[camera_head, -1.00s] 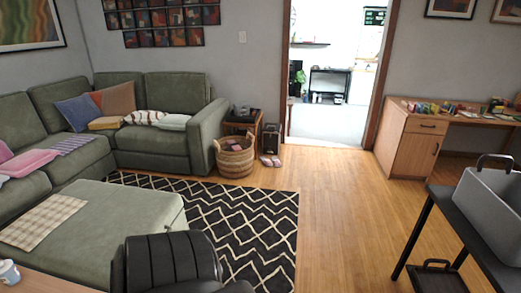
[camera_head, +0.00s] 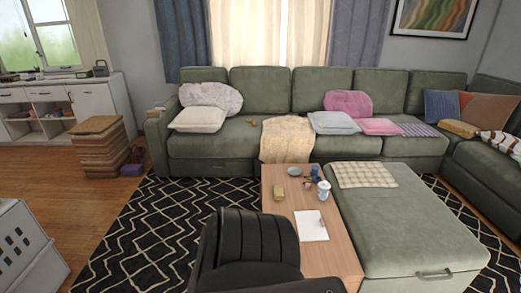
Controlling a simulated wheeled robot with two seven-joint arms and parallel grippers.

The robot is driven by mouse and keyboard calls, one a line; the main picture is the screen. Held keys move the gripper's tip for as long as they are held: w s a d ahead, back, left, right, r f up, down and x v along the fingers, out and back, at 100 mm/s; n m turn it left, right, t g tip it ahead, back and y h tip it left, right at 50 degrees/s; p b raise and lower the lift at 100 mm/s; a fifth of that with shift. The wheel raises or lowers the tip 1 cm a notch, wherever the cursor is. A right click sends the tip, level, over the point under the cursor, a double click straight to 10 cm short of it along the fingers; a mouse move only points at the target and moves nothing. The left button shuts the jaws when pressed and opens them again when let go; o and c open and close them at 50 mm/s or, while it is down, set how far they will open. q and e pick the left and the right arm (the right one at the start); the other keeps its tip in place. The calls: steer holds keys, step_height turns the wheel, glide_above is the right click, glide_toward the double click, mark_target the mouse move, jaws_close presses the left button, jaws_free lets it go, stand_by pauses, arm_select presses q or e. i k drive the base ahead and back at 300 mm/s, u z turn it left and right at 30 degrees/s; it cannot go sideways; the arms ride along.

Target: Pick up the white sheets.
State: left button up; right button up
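A small stack of white sheets (camera_head: 311,225), looking like paper, lies flat on the wooden coffee table (camera_head: 335,262). A small pinkish object rests at its right edge. The sheets are near the middle of the table, in front of a white cup (camera_head: 324,191). Neither of my grippers is in view.
Other small items, including a yellowish block (camera_head: 279,194) and a grey bowl (camera_head: 294,171), stand on the table. A green ottoman (camera_head: 410,225) adjoins its right side, and a green sofa (camera_head: 240,145) stands behind. Patterned rug (camera_head: 135,235) lies open at left. A grey crate (camera_head: 22,250) stands at lower left.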

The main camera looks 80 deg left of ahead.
mark_target(310, 224)
steer(key=u, duration=1.55)
